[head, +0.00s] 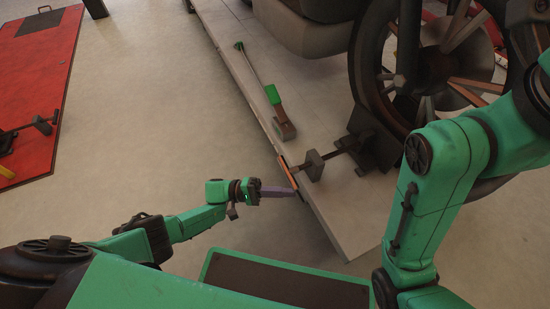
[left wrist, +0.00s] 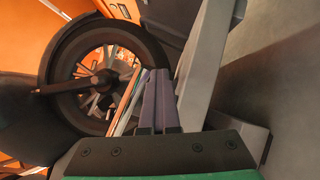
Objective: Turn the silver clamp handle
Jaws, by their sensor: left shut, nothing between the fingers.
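The clamp handle (head: 287,172) is a thin shiny bar, reflecting orange, at the outer edge of the motorcycle lift, at the end of the clamp's screw. The clamp's dark block (head: 312,165) sits just behind it. My left gripper (head: 292,191) is shut and empty, its fingers pointing right with their tips close to the handle's lower end. I cannot tell whether they touch. In the left wrist view the closed purple-grey fingers (left wrist: 160,78) lie next to a thin shiny bar (left wrist: 126,102), which seems to be the handle. My right arm shows, but its gripper is out of view.
The grey lift platform (head: 335,222) carries a motorcycle wheel (head: 372,75) in a dark chock (head: 375,140). A red lift (head: 35,75) stands at the far left. The floor between is clear.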

